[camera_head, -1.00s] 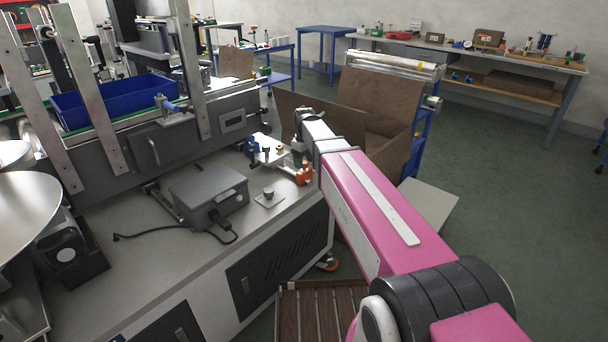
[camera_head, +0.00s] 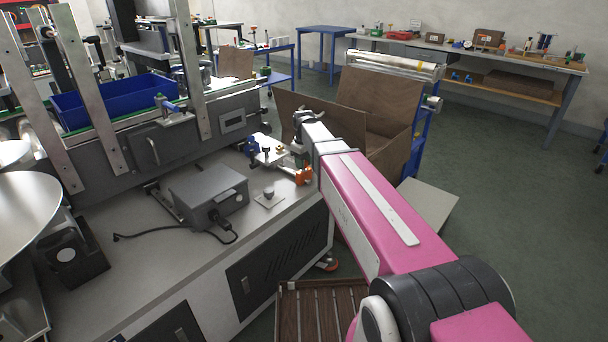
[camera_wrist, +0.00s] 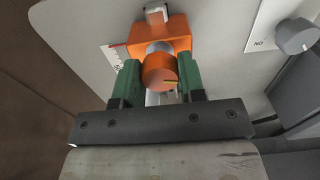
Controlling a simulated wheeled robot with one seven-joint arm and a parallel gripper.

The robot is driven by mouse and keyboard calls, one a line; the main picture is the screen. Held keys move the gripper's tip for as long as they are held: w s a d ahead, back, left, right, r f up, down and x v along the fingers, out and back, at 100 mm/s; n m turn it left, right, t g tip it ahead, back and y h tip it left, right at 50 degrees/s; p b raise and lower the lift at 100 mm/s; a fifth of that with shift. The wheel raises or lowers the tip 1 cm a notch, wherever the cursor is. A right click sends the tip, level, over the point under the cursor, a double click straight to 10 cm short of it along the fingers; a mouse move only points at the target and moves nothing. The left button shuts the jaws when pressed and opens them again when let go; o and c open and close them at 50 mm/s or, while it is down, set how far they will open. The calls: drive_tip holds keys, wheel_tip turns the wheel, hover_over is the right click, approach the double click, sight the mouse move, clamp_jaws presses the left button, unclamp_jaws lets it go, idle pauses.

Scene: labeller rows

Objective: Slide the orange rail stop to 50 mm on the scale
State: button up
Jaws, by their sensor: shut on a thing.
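The orange rail stop (camera_wrist: 150,36) has a round orange knob (camera_wrist: 160,70) facing the wrist camera. My gripper (camera_wrist: 160,82) has its two green fingers shut on this knob, one on each side. A white scale strip (camera_wrist: 116,55) with a red mark lies left of the stop, mostly hidden by the stop and a finger, so its reading cannot be told. In the head view the orange stop (camera_head: 303,176) sits near the right edge of the grey machine bench, in front of my gripper, whose fingers are hidden there.
A knob (camera_wrist: 295,36) on a white plate stands right of the stop in the wrist view. In the head view, a grey box (camera_head: 208,192) with a cable lies on the bench (camera_head: 190,270). Brown cardboard boxes (camera_head: 380,110) stand behind my arm.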

drive_tip(key=shift+w+a, duration=1.65)
drive_tip(key=shift+w, duration=0.05)
drive_tip(key=o, duration=1.1)
drive_tip(key=shift+r, duration=0.1)
wheel_tip(320, 180, up, 10)
drive_tip(key=s+d+f+m, duration=0.4)
drive_tip(key=s+d+f, duration=0.4)
drive_tip(key=s+f, duration=0.3)
drive_tip(key=s+d+f+m, duration=0.5)
drive_tip(key=s+d+f, duration=0.4)
drive_tip(key=s+f, duration=0.2)
drive_tip(key=shift+s+d+f, duration=0.2)
drive_tip(key=shift+s+f, duration=0.15)
drive_tip(key=shift+s, duration=0.9)
